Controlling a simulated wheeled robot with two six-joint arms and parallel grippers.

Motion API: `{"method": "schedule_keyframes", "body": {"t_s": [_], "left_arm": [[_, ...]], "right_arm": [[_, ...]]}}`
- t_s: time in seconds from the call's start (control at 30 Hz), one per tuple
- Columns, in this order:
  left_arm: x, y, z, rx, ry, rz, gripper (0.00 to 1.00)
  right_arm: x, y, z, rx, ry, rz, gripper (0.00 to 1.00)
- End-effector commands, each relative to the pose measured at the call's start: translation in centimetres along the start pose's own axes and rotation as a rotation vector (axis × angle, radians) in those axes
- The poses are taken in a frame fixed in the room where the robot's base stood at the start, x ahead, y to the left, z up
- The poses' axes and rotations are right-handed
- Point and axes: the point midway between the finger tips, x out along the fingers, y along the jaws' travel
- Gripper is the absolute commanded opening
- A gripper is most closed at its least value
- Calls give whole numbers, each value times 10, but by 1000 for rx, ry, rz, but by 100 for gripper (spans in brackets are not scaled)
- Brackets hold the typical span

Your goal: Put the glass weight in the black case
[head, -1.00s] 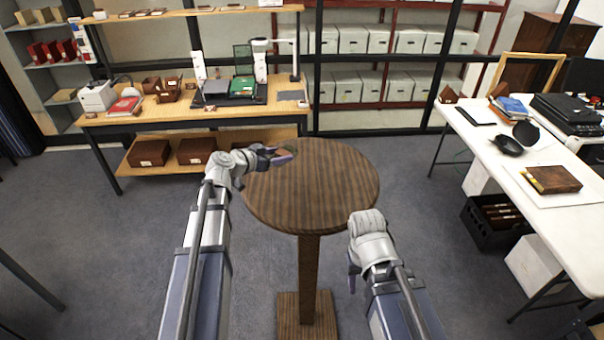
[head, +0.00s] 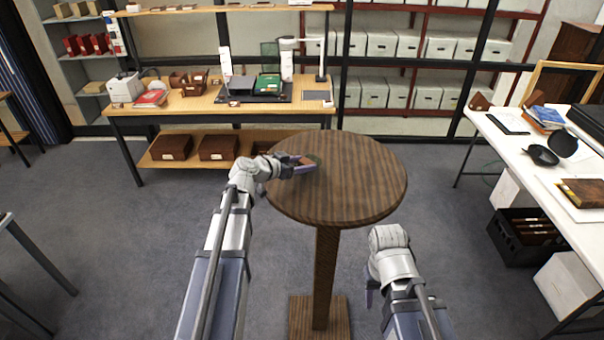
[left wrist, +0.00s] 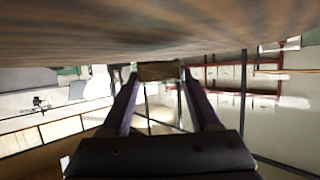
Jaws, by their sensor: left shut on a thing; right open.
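My left gripper (head: 304,163) is at the left far part of the round wooden table's top. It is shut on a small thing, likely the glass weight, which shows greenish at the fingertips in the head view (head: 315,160). In the left wrist view the held piece (left wrist: 160,70) looks brownish between the fingertips, close to the wood surface; I cannot tell whether it touches. The black case (head: 541,155) lies open on the white table at the right, its rounded lid raised. My right gripper (head: 370,295) is open and empty, low in front of the round table.
The round table (head: 350,190) is otherwise bare. The white table (head: 520,140) at right also holds a dark tablet (head: 509,122), blue books (head: 546,117) and a brown box (head: 586,192). A black crate (head: 520,240) stands below it. A wooden workbench (head: 190,105) is behind left.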

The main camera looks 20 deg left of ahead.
Motion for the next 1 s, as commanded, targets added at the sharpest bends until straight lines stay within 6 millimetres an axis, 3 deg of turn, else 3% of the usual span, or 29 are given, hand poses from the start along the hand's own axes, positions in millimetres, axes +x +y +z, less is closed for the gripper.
{"method": "schedule_keyframes", "body": {"t_s": [0.03,0.1,0.53,0.57,0.8,1.0], "left_arm": [[5,0,12,0,1,0,0],[7,0,18,0,1,0,0],[8,0,20,0,1,0,0],[8,0,19,0,0,0,64],[8,0,19,0,0,0,91],[8,0,19,0,0,0,92]], "right_arm": [[14,-1,-1,1,1,0,50],[19,-2,-1,1,1,0,50],[22,-2,-2,1,1,0,50],[21,-2,-1,1,1,0,50],[20,-2,-1,1,1,0,50],[20,-2,-1,1,1,0,50]]}}
